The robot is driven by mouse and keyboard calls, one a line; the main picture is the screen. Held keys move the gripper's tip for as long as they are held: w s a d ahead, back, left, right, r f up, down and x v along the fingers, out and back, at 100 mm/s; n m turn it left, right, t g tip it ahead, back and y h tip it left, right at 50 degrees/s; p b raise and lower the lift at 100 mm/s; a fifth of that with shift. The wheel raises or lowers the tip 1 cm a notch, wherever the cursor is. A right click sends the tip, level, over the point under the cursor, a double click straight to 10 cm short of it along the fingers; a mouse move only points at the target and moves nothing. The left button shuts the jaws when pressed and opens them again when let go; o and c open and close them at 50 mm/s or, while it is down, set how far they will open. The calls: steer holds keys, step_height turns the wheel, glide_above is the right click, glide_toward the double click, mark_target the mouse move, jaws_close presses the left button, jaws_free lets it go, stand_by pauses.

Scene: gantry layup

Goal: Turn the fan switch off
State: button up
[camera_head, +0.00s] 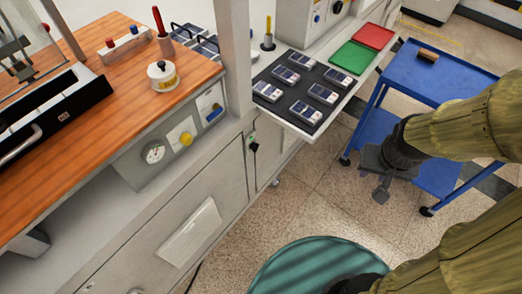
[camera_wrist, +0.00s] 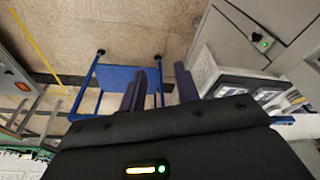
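In the head view, the bench front holds a round gauge (camera_head: 153,152), a yellow knob (camera_head: 186,139) on a white plate, and a blue switch (camera_head: 213,113) on a white plate. A small dark control with a green spot (camera_head: 253,142) is on the cabinet face further right; a similar control also shows in the wrist view (camera_wrist: 262,42). Labels are too small to read, so I cannot tell which is the fan switch. My gripper (camera_head: 378,184) is well to the right of them, over the floor beside the blue cart. In the wrist view its fingers (camera_wrist: 166,78) are apart with nothing between them.
A blue cart (camera_head: 430,75) with a brown block (camera_head: 428,55) stands at right. A dark mat (camera_head: 300,90) with several small devices, a green tray (camera_head: 353,57) and a red tray (camera_head: 373,36) lie on the side table.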

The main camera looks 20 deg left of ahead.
mark_target(255, 147)
steer(key=w+a+f+n+t+y+b, duration=0.1)
steer(key=w+a+f+t+y+b, duration=0.15)
steer(key=w+f+b, duration=0.6)
steer(key=w+a+f+n+t+y+b, duration=0.1)
steer(key=w+a+f+t+b, duration=0.15)
steer(key=w+f+b, duration=0.55)
steer(key=s+a+f+n+y+b, duration=0.1)
steer(key=a+f+y+b, duration=0.5)
steer(key=f+b, duration=0.2)
steer(key=s+a+f+n+g+y+b, duration=0.1)
steer(key=s+a+f+y+b, duration=0.1)
steer(key=a+f+y+b, duration=0.4)
step_height(255, 147, down, 3)
steer(key=y+b, duration=0.1)
steer(key=b, duration=0.5)
steer(key=shift+s+n, duration=0.25)
steer(key=shift+n, duration=0.05)
steer(key=shift+a, duration=0.1)
steer(key=b+x, duration=0.4)
steer(key=x, duration=1.3)
steer(key=shift+r, duration=0.15)
